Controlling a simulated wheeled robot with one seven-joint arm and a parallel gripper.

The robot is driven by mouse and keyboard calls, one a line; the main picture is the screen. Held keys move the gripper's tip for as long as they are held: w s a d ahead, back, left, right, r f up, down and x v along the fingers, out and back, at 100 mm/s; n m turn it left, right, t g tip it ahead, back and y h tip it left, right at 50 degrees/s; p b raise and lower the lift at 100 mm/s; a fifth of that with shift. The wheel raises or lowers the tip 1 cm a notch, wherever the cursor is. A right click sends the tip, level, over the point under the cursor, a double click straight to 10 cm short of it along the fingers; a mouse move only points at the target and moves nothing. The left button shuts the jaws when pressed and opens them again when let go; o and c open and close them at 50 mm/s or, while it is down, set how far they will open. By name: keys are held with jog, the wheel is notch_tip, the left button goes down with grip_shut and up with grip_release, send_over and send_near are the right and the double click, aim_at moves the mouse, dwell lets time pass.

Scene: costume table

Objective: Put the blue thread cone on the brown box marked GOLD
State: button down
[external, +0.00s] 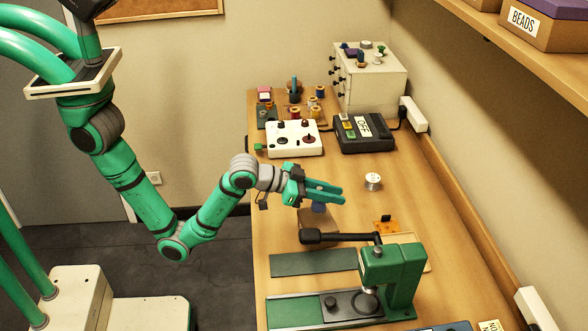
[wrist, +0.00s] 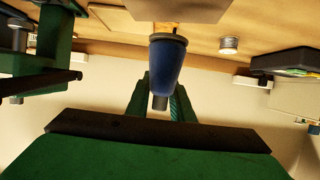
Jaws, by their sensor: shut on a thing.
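My gripper (external: 338,193) is shut on the blue thread cone (wrist: 167,65), over the middle of the table. In the external view the cone (external: 319,207) shows only as a small blue patch below the fingers. A brown box (external: 310,218) stands just under and to the left of it, partly hidden by my gripper. A box-like brown-grey surface (wrist: 180,10) shows in the wrist view at the top edge, close to the cone's wide end. I cannot tell whether they touch. No GOLD label is readable in either view.
A green machine (external: 398,268) with a black arm (external: 335,238) stands close in front of the brown box. A silver spool (external: 372,181) and an orange item (external: 386,225) lie to the right. A white control box (external: 294,146) and black device (external: 363,142) stand behind.

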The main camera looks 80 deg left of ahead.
jog(key=shift+f, duration=1.9)
jog(key=c, duration=1.6)
grip_release()
jog(key=shift+f, duration=0.1)
jog(key=shift+o, duration=0.2)
jog(key=shift+v, duration=3.85)
jog(key=shift+a, duration=0.1)
